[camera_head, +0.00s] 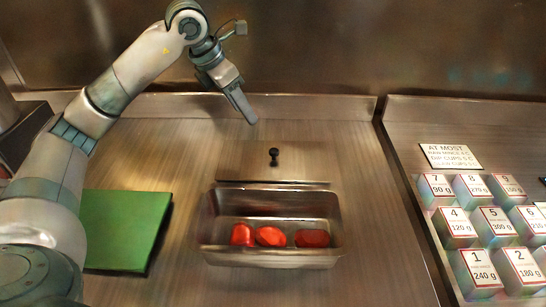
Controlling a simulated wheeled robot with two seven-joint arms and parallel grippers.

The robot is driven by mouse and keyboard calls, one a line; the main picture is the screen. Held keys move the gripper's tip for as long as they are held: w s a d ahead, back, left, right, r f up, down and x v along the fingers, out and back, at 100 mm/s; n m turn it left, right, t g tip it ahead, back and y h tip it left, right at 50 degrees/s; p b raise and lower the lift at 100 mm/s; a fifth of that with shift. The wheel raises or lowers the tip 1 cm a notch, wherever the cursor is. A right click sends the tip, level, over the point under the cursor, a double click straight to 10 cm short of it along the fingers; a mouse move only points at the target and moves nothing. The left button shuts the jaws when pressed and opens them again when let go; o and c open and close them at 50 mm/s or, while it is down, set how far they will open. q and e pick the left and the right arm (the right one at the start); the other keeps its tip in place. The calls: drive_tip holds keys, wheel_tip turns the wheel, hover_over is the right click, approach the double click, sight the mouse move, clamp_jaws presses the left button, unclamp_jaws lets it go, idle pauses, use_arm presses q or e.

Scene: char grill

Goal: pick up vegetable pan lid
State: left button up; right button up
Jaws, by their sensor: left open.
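A metal pan (213,243) stands on the steel counter with red vegetable pieces (270,236) inside. The pan's lid (300,165) is a steel plate behind the pan's far rim, hard to tell from the counter. Its small black knob (273,156) stands out clearly. I cannot tell whether the lid lies flat or tilts. My left gripper (250,117) is open and empty, seen nearly edge-on. It is above and behind the knob, slightly to its left, and apart from it. My right gripper is not in view.
A green board (126,231) lies left of the pan, below my left arm. Several numbered weight boxes (478,267) and a small sign (451,156) are on the right, past a raised metal edge (408,205). A steel wall closes the back. The counter right of the pan is clear.

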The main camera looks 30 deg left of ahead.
use_arm(q)
drive_tip(key=p, duration=0.3)
approach(274, 156)
drive_tip(key=shift+w+a+f+p, duration=0.3)
drive_tip(key=shift+w+f, duration=0.1)
drive_tip(key=shift+w, duration=0.1)
drive_tip(key=shift+w+a+f+p, duration=0.25)
drive_tip(key=shift+w+f, duration=0.1)
drive_tip(key=shift+w, duration=0.15)
drive_tip(key=shift+w+f, duration=0.1)
drive_tip(key=shift+f, duration=0.35)
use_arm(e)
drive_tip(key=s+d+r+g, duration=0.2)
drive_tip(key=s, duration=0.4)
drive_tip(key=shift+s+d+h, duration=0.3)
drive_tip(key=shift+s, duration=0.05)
use_arm(q)
drive_tip(key=shift+d, duration=0.1)
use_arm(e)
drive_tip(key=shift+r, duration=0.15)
